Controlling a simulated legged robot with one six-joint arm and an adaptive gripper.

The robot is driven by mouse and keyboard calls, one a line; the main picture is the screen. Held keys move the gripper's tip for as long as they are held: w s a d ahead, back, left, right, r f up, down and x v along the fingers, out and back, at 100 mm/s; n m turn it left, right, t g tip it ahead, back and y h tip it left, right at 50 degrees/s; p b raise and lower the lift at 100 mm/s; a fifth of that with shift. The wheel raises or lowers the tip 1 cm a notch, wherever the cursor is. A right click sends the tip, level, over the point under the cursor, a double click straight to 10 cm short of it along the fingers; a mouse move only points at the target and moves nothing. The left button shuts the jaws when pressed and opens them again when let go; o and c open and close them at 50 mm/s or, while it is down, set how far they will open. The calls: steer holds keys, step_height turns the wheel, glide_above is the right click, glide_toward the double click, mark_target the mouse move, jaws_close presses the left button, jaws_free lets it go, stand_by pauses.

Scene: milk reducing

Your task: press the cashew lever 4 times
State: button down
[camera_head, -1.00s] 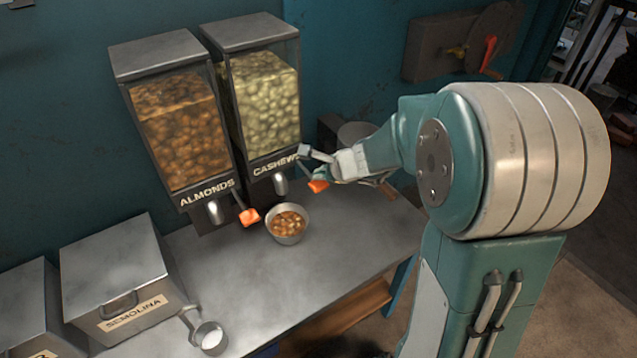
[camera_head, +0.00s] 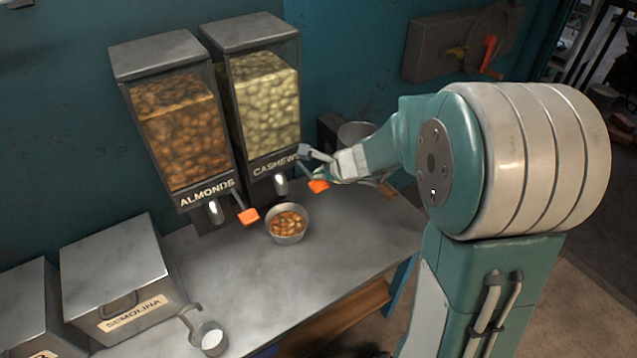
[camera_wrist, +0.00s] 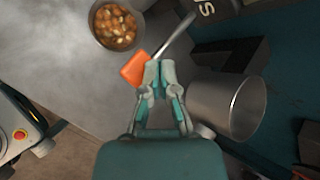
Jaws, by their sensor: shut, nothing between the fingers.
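The cashew dispenser (camera_head: 265,105) is a tall clear bin of pale nuts on the teal wall, labelled CASHEWS. Its lever has an orange tip (camera_head: 318,186) at the lower right of the dispenser. In the wrist view the orange tip (camera_wrist: 135,68) lies just left of and beyond my fingertips, with a metal rod running up right. My gripper (camera_wrist: 158,75) is shut and empty, very close to the lever tip; whether it touches cannot be told. In the head view my gripper (camera_head: 318,160) is just above the lever. A metal bowl (camera_head: 272,238) with brown nuts stands below the dispensers.
The almond dispenser (camera_head: 180,125) with its own orange lever (camera_head: 248,216) is to the left. A metal pot (camera_wrist: 215,100) stands close right of my gripper. A semolina box (camera_head: 115,275) and a small cup (camera_head: 209,338) of white contents are at left.

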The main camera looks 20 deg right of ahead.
mark_target(321, 184)
steer(key=shift+f, duration=0.15)
steer(key=shift+f, duration=0.2)
steer(key=shift+s+f, duration=0.1)
steer(key=shift+f, duration=1.2)
stand_by(1.4)
steer(key=shift+r, duration=1.7)
steer(key=shift+r, duration=2.55)
steer(key=shift+r, duration=0.1)
steer(key=shift+r, duration=1.7)
